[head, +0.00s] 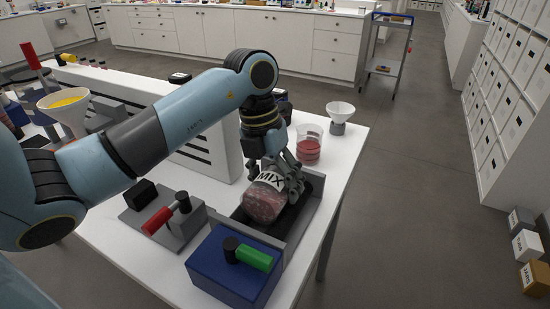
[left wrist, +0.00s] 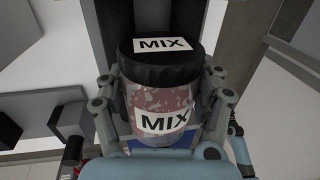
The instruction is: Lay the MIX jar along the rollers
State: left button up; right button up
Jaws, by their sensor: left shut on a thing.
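The MIX jar (head: 263,203) is clear glass with mottled pink contents and a white MIX label. In the left wrist view the jar (left wrist: 160,103) shows a black lid with a second MIX label. My left gripper (head: 285,180) is shut on it, with its fingers (left wrist: 160,110) on both sides of the glass. The jar looks tilted, over the grey-walled roller bed (head: 308,210). The dark rollers are largely hidden beneath the jar, and I cannot tell whether it touches them. My right gripper is not in view.
A blue box with a green handle (head: 255,257) stands in front of the roller bed. A grey block with a red lever (head: 158,220) is to its left. A beaker of red powder (head: 308,150) and a white funnel (head: 340,112) stand behind. The table's right edge is close.

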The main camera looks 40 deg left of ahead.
pick_arm(q)
jog(key=o, duration=1.4)
jog(key=r, duration=0.3)
jog(key=a+r, duration=0.1)
jog(key=r, duration=0.3)
jog(key=a+r, duration=0.1)
jog(key=r, duration=0.2)
jog(key=shift+s+a+r, duration=0.1)
jog(key=shift+s+r, duration=0.2)
jog(key=shift+r, duration=0.1)
jog(key=shift+s+r, duration=0.1)
jog(key=shift+r, duration=0.4)
